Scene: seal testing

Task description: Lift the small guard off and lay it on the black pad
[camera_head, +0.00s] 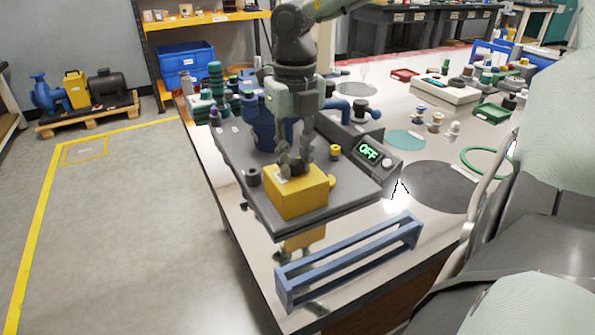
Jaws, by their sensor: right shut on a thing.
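The small guard (297,197) is a yellow box with a dark handle on top, at the front of the grey test rig's base plate (235,165). My right gripper (294,166) reaches down from above and is shut on the guard's handle. The guard looks level and at the plate; I cannot tell whether it touches it. The black pad (440,187) is a dark round mat lying flat and empty on the table, right of the rig. My left gripper is not in view.
The rig's control box shows a green OFF display (369,151). A blue pump body (262,125) stands behind the guard. A blue rack (350,258) lies at the table's front. A teal pad (405,139) and a green ring (487,161) lie near the black pad.

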